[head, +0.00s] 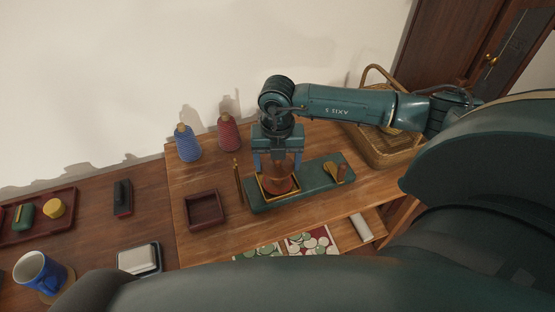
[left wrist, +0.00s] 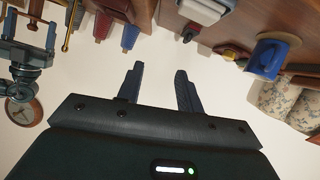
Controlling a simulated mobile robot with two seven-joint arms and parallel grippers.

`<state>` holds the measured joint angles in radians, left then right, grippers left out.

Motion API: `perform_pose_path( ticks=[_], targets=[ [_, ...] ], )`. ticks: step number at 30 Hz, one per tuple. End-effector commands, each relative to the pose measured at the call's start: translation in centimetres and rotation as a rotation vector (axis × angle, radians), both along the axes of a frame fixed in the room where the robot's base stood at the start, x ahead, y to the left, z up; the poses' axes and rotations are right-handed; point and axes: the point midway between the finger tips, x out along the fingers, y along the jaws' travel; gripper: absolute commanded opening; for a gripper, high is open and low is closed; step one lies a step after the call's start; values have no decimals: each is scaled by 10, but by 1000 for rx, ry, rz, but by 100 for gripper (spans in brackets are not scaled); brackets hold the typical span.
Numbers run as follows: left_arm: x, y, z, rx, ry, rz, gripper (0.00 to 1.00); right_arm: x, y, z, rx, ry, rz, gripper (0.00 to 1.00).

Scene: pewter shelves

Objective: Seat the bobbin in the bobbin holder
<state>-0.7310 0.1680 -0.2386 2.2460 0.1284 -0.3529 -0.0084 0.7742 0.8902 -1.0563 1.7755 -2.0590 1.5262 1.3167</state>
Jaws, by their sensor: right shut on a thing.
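My right gripper (head: 278,166) points down over the bobbin holder (head: 320,178), a green base with a gold-edged square socket at its left end. It is shut on a reddish-brown bobbin (head: 281,184), which is upright at that socket. Its lower end is within the gold frame; I cannot tell whether it rests on the bottom. The fingers hide the upper part of the bobbin. My left gripper (left wrist: 160,70) is open and empty in the left wrist view, its two dark fingers apart. It does not show clearly in the head view.
A blue thread cone (head: 187,144) and a red one (head: 228,132) stand behind. A dark square tray (head: 205,210) and a thin upright post (head: 238,180) are left of the holder. A wicker basket (head: 385,152) stands at the right. A blue mug (head: 38,272) is at the lower left.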

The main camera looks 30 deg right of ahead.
Motion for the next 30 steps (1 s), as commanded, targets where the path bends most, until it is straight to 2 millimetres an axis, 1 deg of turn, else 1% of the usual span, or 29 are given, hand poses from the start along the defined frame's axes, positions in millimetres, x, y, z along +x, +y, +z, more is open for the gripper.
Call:
perform_pose_path(
  ticks=[4,5,12,19,22,23,26,30],
  targets=[
    [0,0,-3,1,-3,1,36,0,0,-4,0,0,0,39],
    [0,0,-1,1,-5,1,36,0,0,-3,-1,-1,0,75],
    [0,1,3,-1,-12,2,36,0,0,-3,0,0,0,94],
    [0,1,3,-1,-12,3,36,0,0,-2,0,0,-1,95],
    [0,1,6,-1,-7,2,36,0,0,4,0,-1,0,95],
    [0,1,3,-2,-3,2,36,1,0,6,1,-3,0,95],
    [-1,1,0,1,5,2,36,2,0,21,0,-6,-1,95],
    [-2,1,-4,2,18,0,36,1,0,52,0,-7,0,95]
  ],
)
